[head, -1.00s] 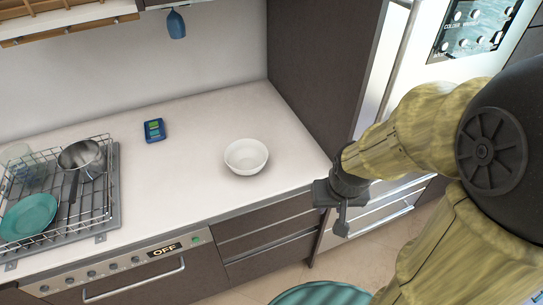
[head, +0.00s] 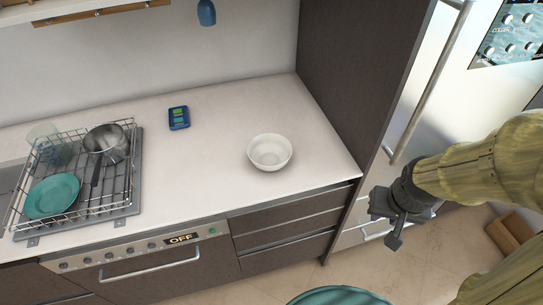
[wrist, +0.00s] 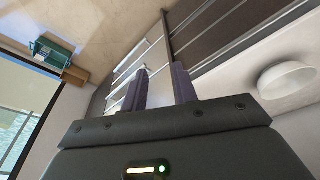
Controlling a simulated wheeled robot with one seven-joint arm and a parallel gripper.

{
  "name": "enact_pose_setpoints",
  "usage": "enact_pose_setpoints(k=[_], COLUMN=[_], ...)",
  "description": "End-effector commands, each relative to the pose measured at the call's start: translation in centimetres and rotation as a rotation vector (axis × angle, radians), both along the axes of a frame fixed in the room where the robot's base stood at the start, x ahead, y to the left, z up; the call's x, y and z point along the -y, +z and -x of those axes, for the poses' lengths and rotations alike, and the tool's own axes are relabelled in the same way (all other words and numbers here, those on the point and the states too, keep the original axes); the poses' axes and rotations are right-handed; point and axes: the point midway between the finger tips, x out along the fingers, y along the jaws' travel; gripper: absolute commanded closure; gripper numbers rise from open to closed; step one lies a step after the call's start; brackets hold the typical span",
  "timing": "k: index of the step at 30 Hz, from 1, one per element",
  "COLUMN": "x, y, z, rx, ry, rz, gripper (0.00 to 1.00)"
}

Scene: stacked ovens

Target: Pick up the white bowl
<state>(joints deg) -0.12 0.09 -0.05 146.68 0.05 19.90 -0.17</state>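The white bowl (head: 270,152) stands upright on the light counter (head: 215,172), near its right end, and looks empty. In the wrist view the bowl (wrist: 287,80) shows at the right edge. My gripper (head: 392,222) is to the right of the bowl in the head view, beyond the counter's end and in front of the tall steel appliance. In the wrist view its two fingers (wrist: 160,86) are apart with nothing between them. The gripper is well away from the bowl.
A wire rack (head: 85,180) with a pot (head: 105,140) and a teal plate (head: 52,195) is at the left. A blue device (head: 179,117) lies on the counter. A dark tall panel (head: 350,80) borders the counter's right end. The counter around the bowl is clear.

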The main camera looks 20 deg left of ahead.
Motion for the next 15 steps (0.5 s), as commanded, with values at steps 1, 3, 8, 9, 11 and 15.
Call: enact_pose_setpoints(k=[1,3,8,9,11,15], x=[-0.2,-0.6,-2.9,-3.7,-4.9,-7.4], y=[-0.1,-0.3,-1.5,-2.0,-2.9,-4.9], z=[-0.1,-0.5,-2.1,-2.5,-3.2,-4.4], rx=[0.000,0.002,0.020,0.027,0.042,0.079], ry=[0.012,0.042,0.206,0.266,0.358,0.584], rz=[0.001,0.003,0.027,0.041,0.068,0.163], gripper=[0.71,0.71,0.71,0.71,0.71,0.71])
